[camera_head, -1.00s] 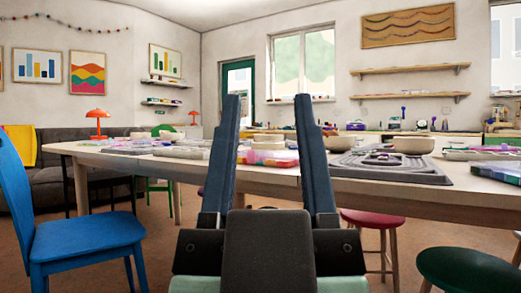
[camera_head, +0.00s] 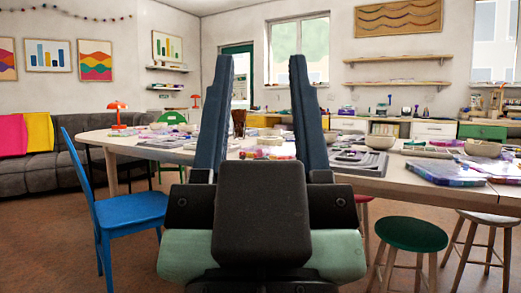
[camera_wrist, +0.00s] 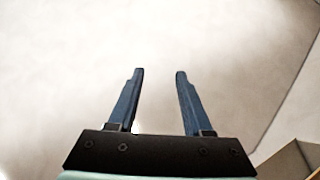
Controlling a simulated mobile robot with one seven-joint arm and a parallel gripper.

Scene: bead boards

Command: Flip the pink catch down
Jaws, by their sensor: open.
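I cannot make out a pink catch in either view. My gripper (camera_head: 260,60) is open and empty, its two dark blue fingers pointing up in the middle of the head view. In the wrist view the fingers (camera_wrist: 160,74) stand apart with only a pale, plain surface beyond them. Behind the fingers is the long wooden table (camera_head: 375,186), some way off. A clear box with purple and pink contents (camera_head: 450,172) lies on its right part. A pinkish box (camera_head: 268,153) shows between my fingers, partly hidden.
A blue chair (camera_head: 120,216) stands at the left front of the table. A green stool (camera_head: 410,234) and a pale stool (camera_head: 490,218) stand at the right front. A grey tray (camera_head: 350,162) and bowls lie on the table. Brown floor at the lower left is open.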

